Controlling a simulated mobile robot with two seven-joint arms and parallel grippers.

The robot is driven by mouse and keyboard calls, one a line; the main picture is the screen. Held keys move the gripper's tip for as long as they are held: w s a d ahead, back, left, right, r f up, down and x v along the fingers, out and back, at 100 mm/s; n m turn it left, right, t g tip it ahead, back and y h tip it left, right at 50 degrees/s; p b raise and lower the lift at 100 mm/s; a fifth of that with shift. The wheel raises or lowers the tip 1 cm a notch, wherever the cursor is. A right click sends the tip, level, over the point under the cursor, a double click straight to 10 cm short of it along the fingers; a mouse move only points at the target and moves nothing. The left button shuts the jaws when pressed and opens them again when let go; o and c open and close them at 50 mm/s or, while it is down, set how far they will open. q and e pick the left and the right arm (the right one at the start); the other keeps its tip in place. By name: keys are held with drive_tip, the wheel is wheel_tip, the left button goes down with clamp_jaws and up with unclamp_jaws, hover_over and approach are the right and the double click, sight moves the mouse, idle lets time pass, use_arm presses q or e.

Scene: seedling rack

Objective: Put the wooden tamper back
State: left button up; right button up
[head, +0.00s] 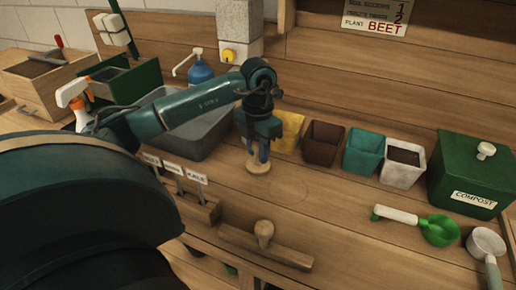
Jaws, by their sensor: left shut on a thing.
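My left gripper (263,148) points down over the bench and is shut on a wooden tamper. The tamper's pale round foot (258,168) shows below the jaws, and its upper part is hidden by the fingers. The foot is close to the bench top; I cannot tell whether it touches. My right gripper is not in view.
A wooden bar (285,253) with a round-topped wooden piece (264,232) is at the front. Yellow (291,130), brown (322,142), teal (363,151) and white (402,163) pots stand right of the gripper. A grey tub (208,140) is behind my arm. A green scoop (438,230) lies right.

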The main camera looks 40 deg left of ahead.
use_arm(q)
drive_tip(key=shift+f, duration=0.1)
drive_tip(key=o, duration=0.9)
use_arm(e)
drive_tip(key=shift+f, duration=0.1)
use_arm(q)
wheel_tip(320, 180, up, 12)
drive_tip(key=shift+f+p, duration=0.15)
drive_tip(key=shift+p, duration=0.4)
drive_tip(key=shift+r, duration=0.35)
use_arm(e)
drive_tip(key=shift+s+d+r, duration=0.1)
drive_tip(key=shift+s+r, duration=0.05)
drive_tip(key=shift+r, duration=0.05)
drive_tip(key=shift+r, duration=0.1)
